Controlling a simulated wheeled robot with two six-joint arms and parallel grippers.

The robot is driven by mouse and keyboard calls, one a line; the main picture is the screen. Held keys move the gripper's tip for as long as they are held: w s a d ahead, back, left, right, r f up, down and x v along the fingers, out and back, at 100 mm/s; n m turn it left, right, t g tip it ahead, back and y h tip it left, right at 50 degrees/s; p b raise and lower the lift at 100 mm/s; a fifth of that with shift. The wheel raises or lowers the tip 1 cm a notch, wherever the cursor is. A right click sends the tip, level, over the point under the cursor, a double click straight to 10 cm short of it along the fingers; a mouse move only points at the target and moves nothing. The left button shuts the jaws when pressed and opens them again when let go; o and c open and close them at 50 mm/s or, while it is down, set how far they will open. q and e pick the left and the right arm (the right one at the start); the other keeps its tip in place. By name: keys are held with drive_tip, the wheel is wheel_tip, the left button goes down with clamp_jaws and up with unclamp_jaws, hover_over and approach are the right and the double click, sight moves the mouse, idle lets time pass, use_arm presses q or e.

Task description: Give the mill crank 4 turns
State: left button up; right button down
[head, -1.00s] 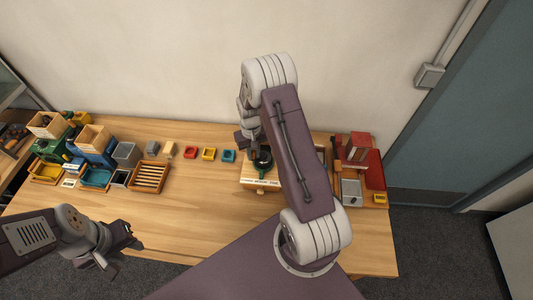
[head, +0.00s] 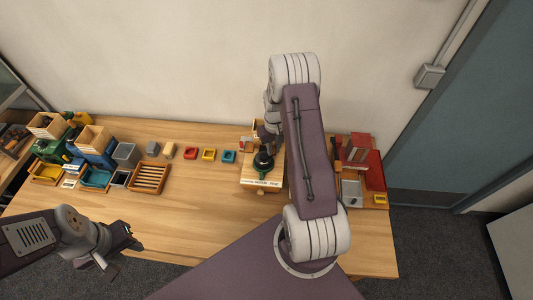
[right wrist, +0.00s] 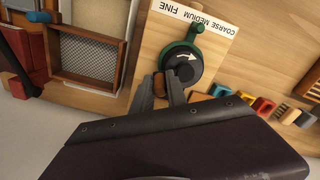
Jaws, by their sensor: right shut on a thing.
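The mill (head: 263,161) stands on a wooden board towards the right of the table. Its round black top with a white curved arrow (right wrist: 183,68) and a green lever show in the right wrist view. A label reading FINE, MEDIUM, COARSE lies beside it. My right gripper (right wrist: 160,90) is shut on the brown crank knob (right wrist: 160,84) at the edge of the black top. In the head view my right gripper is at the back side of the mill, partly hidden by my arm. My left gripper (head: 124,246) hangs at the table's front left edge, apart from everything; its jaw gap is unclear.
A mesh-bottomed wooden tray (right wrist: 88,58) stands close beside the mill. Small red, yellow and teal trays (head: 208,154) are left of the mill. A slatted wooden tray (head: 149,177) and bins stand further left. Red boxes (head: 358,147) are at right. The front middle table is clear.

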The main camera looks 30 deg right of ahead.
drive_tip(key=c, duration=1.3)
unclamp_jaws()
wheel_tip(320, 180, up, 8)
drive_tip(key=p, duration=0.6)
drive_tip(key=shift+f, duration=0.25)
clamp_jaws()
